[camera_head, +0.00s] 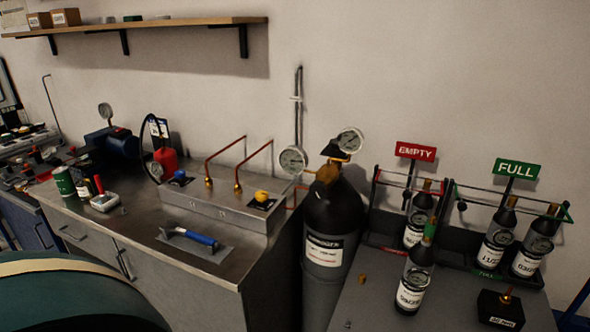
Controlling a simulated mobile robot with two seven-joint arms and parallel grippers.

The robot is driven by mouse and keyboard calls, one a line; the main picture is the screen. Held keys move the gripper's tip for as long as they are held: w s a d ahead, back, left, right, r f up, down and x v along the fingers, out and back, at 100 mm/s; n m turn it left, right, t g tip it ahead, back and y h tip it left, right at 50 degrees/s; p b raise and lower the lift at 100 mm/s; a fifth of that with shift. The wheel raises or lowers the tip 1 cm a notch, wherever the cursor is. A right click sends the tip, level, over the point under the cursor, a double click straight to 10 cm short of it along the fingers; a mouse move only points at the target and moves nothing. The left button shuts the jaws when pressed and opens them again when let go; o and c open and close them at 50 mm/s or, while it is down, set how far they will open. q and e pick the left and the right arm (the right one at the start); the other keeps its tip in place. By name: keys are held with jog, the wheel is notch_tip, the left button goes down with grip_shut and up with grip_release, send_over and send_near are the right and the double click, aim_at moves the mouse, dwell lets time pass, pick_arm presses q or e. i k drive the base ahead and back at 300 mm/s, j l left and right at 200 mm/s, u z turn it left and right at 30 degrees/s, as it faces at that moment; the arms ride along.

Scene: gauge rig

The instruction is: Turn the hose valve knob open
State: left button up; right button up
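A metal manifold box (215,207) sits on the steel workbench. It carries a blue knob (179,175) at its left end and a yellow knob (262,196) at its right end, each on a dark square plate. A black hose (143,135) arcs down behind the box near a small gauge (155,170), on the blue knob's side. I cannot tell from this view which knob is the hose valve, or how far either is turned. Neither of my grippers is in view, and nothing touches the knobs.
Two copper pipes (225,149) rise from the box. A black gas cylinder (330,220) stands right of the bench, beside a table with bottles (414,280). A large teal rounded shape (70,305) fills the lower left.

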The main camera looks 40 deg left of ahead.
aim_at(179, 175)
jog(key=u, duration=1.7)
